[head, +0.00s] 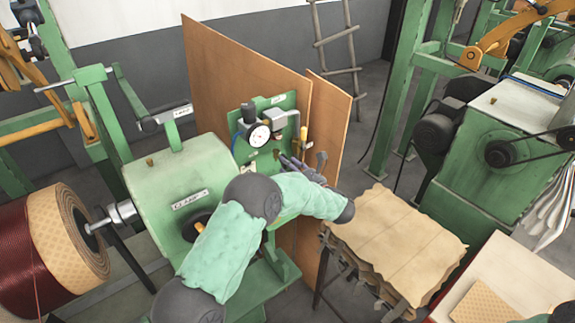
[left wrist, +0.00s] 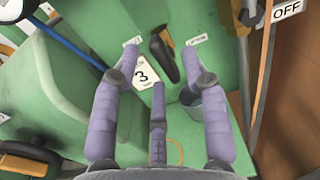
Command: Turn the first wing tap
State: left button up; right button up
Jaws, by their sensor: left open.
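A dark wing-shaped tap handle (left wrist: 164,56) sits on the green panel (left wrist: 225,25) in the left wrist view, between two small white labels. My left gripper (left wrist: 166,62) is open, with its purple-grey fingers spread on either side of the handle. I cannot tell whether any finger touches it. In the head view the left gripper (head: 292,165) is in front of the lower part of the green panel (head: 284,101), and the tap there is too small to make out. The right gripper is not in view.
A round gauge (head: 259,136) and a yellow-handled lever (head: 303,138) are on the panel. A tag marked 3 (left wrist: 141,73) and an OFF label (left wrist: 287,10) are close by. Wooden boards (head: 235,65) stand behind. A stack of brown sheets (head: 395,240) lies at right.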

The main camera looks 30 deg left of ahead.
pick_arm(q)
jog(key=shift+w+a, duration=0.2)
jog(key=shift+a, duration=0.3)
grip_shut()
